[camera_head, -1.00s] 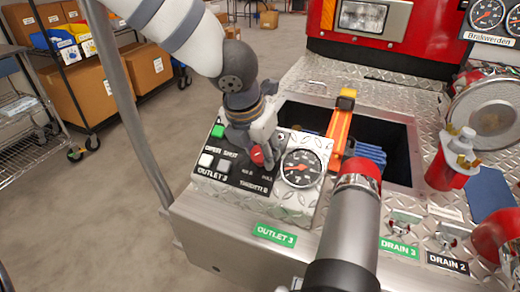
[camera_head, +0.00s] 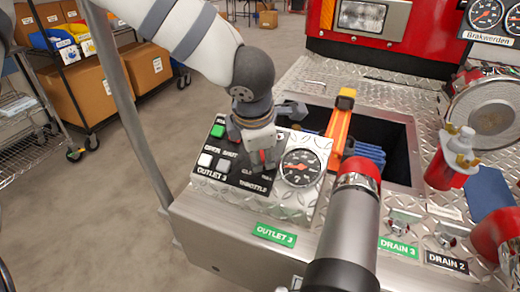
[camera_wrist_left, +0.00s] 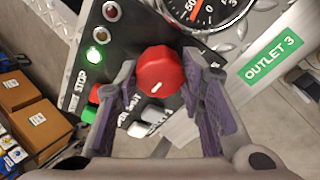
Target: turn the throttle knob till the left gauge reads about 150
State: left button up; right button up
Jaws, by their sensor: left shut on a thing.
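The red throttle knob (camera_wrist_left: 160,76) sits on the black control panel; in the head view my left gripper mostly hides it. My left gripper (camera_head: 263,157) is down at the panel, its fingers on both sides of the knob and shut on it in the left wrist view (camera_wrist_left: 160,88). A round black gauge (camera_head: 300,168) is just right of the knob. My right gripper is not in view.
A green button (camera_head: 218,131) and pale buttons (camera_head: 206,160) are left of the knob. A large grey pipe with a red collar (camera_head: 358,180) rises in front.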

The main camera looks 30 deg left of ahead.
pick_arm(q)
jog(key=m, duration=0.4)
jog(key=shift+s+d+m, duration=0.1)
jog(key=shift+m, duration=0.2)
jog(key=m+t, duration=0.1)
jog(key=m, duration=0.3)
jog(key=shift+f+y, duration=0.1)
jog(key=shift+y, duration=0.3)
jog(key=m, duration=0.5)
jog(key=shift+s+t, duration=0.1)
jog(key=shift+t, duration=0.2)
jog(key=shift+m+t, duration=0.4)
jog(key=shift+m, duration=1.5)
jog(key=o, duration=1.1)
jog(key=shift+o, duration=0.2)
